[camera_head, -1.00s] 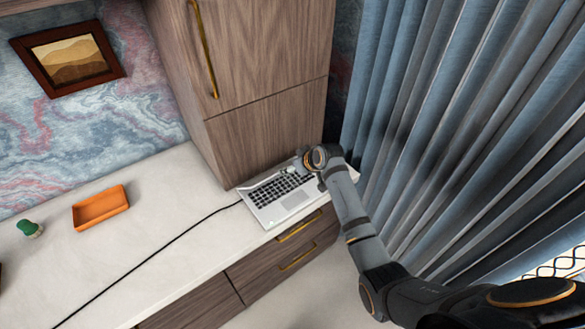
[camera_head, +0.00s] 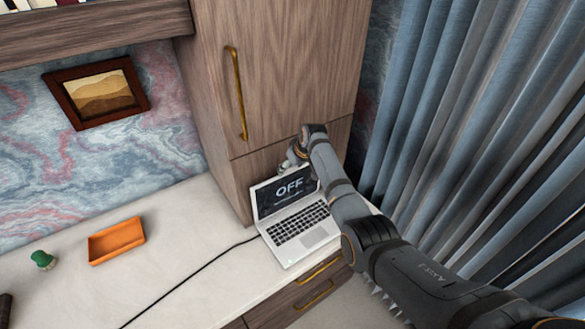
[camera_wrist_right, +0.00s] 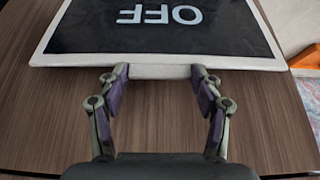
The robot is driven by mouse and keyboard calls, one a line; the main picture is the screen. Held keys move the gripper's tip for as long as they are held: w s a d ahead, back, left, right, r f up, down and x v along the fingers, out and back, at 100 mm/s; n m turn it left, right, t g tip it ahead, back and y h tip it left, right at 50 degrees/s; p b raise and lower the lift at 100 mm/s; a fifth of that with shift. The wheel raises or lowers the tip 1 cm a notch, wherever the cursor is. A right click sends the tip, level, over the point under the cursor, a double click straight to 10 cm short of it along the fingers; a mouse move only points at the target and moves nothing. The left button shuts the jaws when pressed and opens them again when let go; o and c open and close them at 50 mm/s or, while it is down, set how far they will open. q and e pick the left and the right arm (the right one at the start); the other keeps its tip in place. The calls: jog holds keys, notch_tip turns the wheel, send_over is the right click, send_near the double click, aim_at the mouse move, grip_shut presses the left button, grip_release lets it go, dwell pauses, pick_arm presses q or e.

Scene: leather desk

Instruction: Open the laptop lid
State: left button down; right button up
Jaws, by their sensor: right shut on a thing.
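The laptop (camera_head: 300,228) sits on the right end of the desk with its keyboard facing up. Its lid (camera_head: 285,192) stands raised, and the dark screen shows the word "OFF". My right gripper (camera_head: 290,162) is at the lid's top edge, partly hidden by my own arm in the head view. In the right wrist view, the fingers (camera_wrist_right: 163,80) are at the pale rim of the lid (camera_wrist_right: 160,71), with the rim between their tips, and the screen appears upside down. My left gripper is not in view.
A wooden cabinet (camera_head: 275,75) stands close behind the lid. Blue curtains (camera_head: 450,110) hang to the right. A black cable (camera_head: 190,275) runs left from the laptop. An orange tray (camera_head: 117,242) and a small green object (camera_head: 42,259) lie on the left, with bare desk between.

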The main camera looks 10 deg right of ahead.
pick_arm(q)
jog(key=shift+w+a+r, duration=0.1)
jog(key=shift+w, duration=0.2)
pick_arm(e)
jog(key=shift+w+a+r, duration=0.2)
jog(key=shift+w, duration=0.25)
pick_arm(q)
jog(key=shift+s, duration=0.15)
pick_arm(e)
jog(key=o, duration=1.6)
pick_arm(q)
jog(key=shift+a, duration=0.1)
pick_arm(e)
jog(key=shift+o, duration=0.4)
jog(key=shift+f, duration=0.1)
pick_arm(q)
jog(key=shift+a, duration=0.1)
pick_arm(e)
jog(key=shift+s, duration=0.1)
jog(key=v, duration=1.2)
